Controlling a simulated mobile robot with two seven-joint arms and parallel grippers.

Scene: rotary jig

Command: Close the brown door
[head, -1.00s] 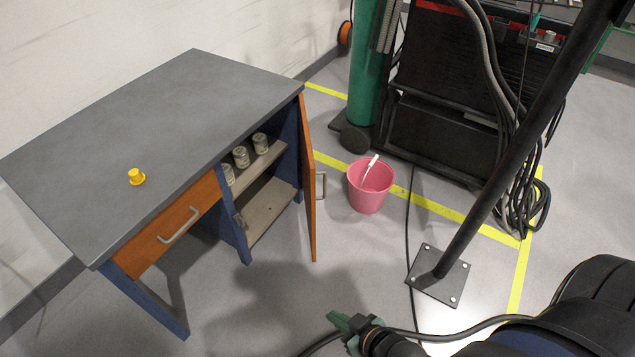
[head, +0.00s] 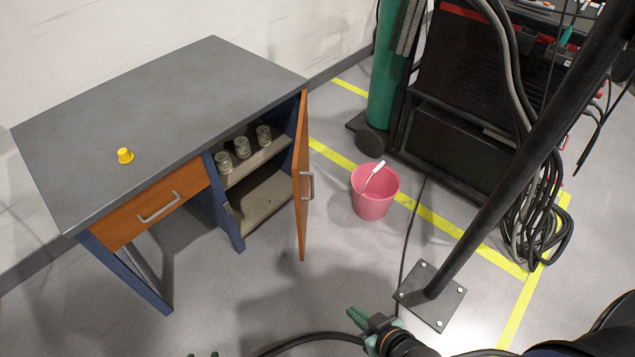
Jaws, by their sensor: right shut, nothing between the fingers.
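The brown door (head: 302,180) is on the right of a grey-topped desk (head: 150,120). It stands open, swung out towards the front, and we see it almost edge-on. Its metal handle (head: 309,186) is on the right-facing side. My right gripper (head: 358,318), with green fingers, is shut and empty at the bottom middle. It is in front of the door and to its right, apart from it. Two small green tips of what looks like my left gripper (head: 203,355) show at the bottom edge; the rest is out of frame.
Several glass jars (head: 243,147) stand on the cabinet shelf. A brown drawer (head: 150,208) is shut; a yellow object (head: 125,156) is on the desktop. A pink bucket (head: 372,205) and a black post (head: 470,215) stand to the right. The floor before the door is clear.

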